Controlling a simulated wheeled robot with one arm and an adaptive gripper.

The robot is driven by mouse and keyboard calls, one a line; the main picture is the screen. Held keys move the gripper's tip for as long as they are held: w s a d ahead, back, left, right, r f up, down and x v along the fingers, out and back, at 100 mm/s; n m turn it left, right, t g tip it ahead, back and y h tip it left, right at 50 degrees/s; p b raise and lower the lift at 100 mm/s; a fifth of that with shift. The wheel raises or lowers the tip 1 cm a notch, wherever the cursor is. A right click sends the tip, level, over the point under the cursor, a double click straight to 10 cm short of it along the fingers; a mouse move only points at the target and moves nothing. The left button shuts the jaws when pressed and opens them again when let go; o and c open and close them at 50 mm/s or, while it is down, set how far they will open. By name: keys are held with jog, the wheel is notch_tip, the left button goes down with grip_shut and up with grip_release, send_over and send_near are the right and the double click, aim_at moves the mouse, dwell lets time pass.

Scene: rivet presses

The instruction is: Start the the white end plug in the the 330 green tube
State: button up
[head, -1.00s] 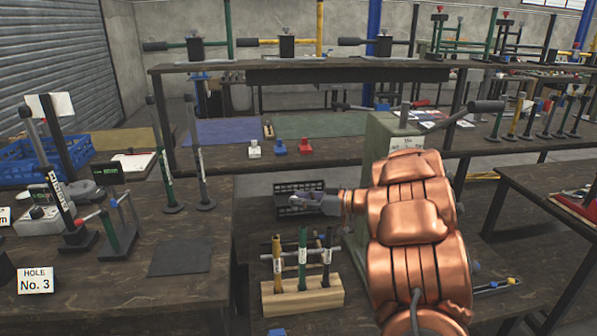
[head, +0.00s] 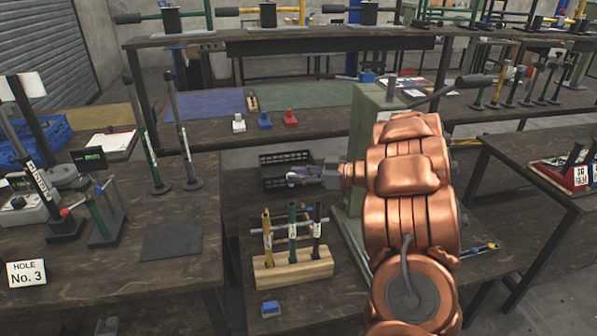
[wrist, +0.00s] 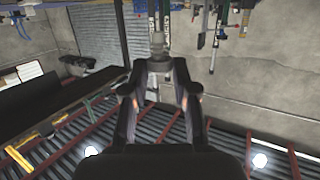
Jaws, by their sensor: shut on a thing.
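My gripper (head: 296,178) points left in the head view, above and behind the wooden rack. In the wrist view its fingers (wrist: 158,62) close on a small pale grey-white piece (wrist: 157,42), which looks like the white end plug; it is too small to make out in the head view. The green tube (head: 292,235) stands upright in the wooden rack (head: 295,270), between a yellow tube (head: 267,235) and a black one (head: 316,235). Each has a white label too small to read. My gripper is apart from the tubes.
A black crate (head: 285,172) sits just behind my gripper. A green press body (head: 370,130) stands behind my arm. A bench at left carries a dark mat (head: 172,238) and upright rods (head: 183,130).

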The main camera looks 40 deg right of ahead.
jog(key=shift+f+b, duration=0.75)
jog(key=shift+f, duration=1.95)
jog(key=shift+p, duration=1.05)
jog(key=shift+f+b, duration=0.4)
jog(key=shift+f, duration=0.85)
jog(key=o, duration=0.8)
jog(key=shift+o, duration=0.2)
jog(key=v, duration=1.2)
dwell(0.4)
